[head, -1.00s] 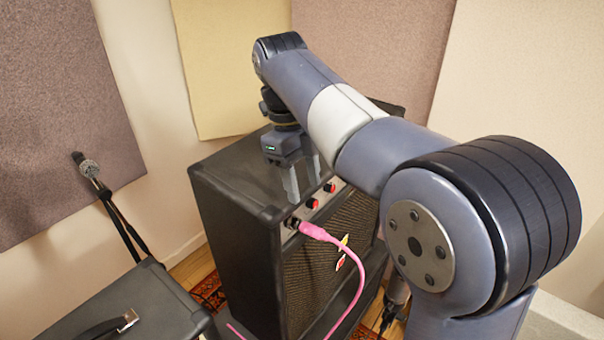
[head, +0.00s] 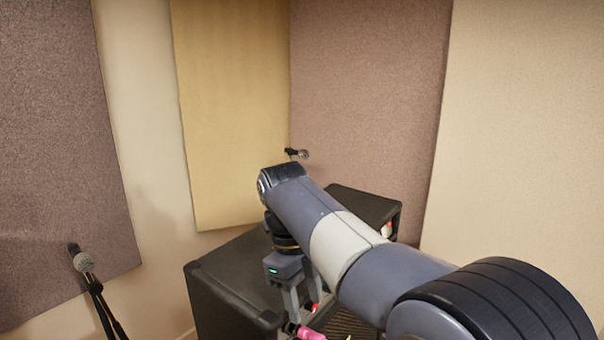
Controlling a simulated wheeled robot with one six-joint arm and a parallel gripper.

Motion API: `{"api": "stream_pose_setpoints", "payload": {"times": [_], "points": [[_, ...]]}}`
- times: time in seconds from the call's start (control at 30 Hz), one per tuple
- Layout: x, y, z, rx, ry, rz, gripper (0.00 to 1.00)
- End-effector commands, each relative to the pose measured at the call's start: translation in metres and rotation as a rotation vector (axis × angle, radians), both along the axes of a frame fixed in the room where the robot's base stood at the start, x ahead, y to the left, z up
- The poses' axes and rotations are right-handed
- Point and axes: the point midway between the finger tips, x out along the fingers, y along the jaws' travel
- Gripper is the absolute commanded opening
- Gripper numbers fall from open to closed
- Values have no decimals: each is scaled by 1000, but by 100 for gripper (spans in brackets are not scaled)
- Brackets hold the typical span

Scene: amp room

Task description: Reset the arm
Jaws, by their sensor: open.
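My gripper (head: 300,300) hangs at the end of my arm, fingers pointing down, over the front edge of a black amp (head: 235,285) in the head view. Its two grey fingers are open. A pink plug (head: 308,332) shows just below the fingers at the bottom edge of the picture; I see nothing held between the fingers. My arm reaches from the lower right and covers part of the amp's front and top. A lit red knob (head: 313,307) shows beside the right finger.
A microphone on a stand (head: 83,262) is at the left. Another microphone (head: 297,153) is behind my arm by the back wall. A second dark cabinet (head: 365,205) stands behind my arm. Acoustic panels (head: 235,110) cover the walls; the space above my arm is clear.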

Motion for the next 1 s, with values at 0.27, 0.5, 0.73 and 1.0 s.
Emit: {"api": "stream_pose_setpoints", "payload": {"times": [0.27,0.5,0.73,1.0], "points": [[-6,-7,-41,-1,3,0,44],[-8,-10,-62,0,1,-1,44],[-10,-12,-62,0,0,-1,44],[-8,-11,-59,1,-1,0,44]]}}
